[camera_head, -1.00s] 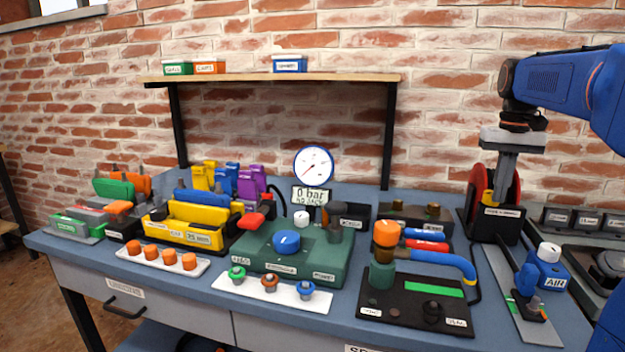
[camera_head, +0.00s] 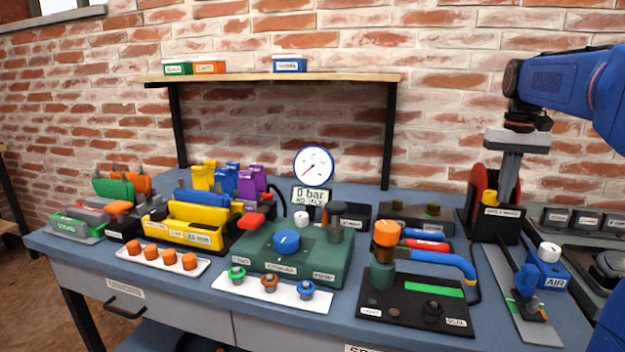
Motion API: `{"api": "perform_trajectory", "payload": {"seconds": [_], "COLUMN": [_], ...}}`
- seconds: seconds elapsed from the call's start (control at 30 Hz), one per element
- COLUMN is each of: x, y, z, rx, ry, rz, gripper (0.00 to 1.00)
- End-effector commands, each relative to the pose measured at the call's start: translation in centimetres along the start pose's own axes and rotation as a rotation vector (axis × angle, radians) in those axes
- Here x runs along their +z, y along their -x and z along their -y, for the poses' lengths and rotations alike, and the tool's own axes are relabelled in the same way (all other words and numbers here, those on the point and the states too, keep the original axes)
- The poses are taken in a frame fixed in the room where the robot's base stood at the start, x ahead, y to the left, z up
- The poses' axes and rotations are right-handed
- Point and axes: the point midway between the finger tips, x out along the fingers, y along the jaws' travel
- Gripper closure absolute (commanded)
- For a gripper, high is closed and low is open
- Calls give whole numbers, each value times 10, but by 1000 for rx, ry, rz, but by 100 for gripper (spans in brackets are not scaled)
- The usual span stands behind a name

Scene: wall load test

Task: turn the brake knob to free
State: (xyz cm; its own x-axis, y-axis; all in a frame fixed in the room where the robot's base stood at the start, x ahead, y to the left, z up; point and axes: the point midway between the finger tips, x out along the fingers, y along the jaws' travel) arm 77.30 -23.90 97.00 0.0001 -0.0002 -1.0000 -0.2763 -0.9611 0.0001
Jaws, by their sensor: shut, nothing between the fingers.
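My gripper (camera_head: 507,198) points straight down at the right of the bench. It is shut and empty, with its fingers in front of the red reel. The red reel (camera_head: 477,185) sits in a black housing with a small label on its front. A yellow part (camera_head: 490,197) stands at the housing's top, just left of my fingertips; it may be the brake knob, but the label is too small to read surely. I cannot tell whether my fingers touch it. My fingers hide part of the reel.
A green block with a blue knob (camera_head: 287,241) and a round gauge (camera_head: 313,165) stands mid-bench. A black plate (camera_head: 395,308) holds an orange-topped post and a blue handle. A blue AIR box (camera_head: 549,270) sits at right. Free bench is scarce.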

Motion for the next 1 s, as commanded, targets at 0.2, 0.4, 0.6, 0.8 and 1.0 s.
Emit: {"api": "perform_trajectory", "payload": {"seconds": [0.2,0.4,0.6,0.8,1.0], "x": [6,5,5,5,6], "y": [1,13,33,51,60], "z": [-2,-2,-2,-2,-2], "rx": [0,0,0,0,0], "ry": [0,0,0,0,0], "rz": [-1,-2,-1,0,1], "gripper": [100,100,100,100,100]}}
